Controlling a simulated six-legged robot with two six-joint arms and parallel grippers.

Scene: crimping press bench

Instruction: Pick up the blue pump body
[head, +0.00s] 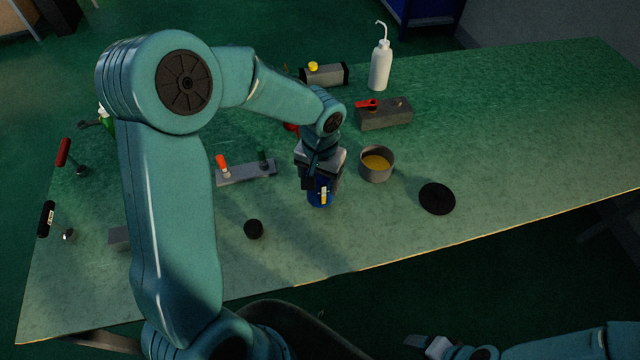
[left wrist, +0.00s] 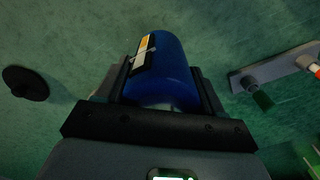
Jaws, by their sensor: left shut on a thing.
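The blue pump body (head: 320,193) is a blue cylinder with a yellow and white label, near the middle of the bench. My left gripper (head: 318,178) comes down on it from above and is shut on it. In the left wrist view the pump body (left wrist: 172,75) lies between the two dark fingers of the left gripper (left wrist: 168,95), one on each side. Its upper part is hidden by the gripper in the head view. I cannot tell whether it touches the bench. Part of my right gripper (head: 428,345) shows at the bottom edge; its opening is unclear.
The bench (head: 520,130) is clear at the right. A grey pot (head: 377,176) with yellow contents stands close right of the left gripper, with a black disc (head: 437,198) beyond. A grey block with coloured handles (head: 245,174) and a black knob (head: 254,229) are at left.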

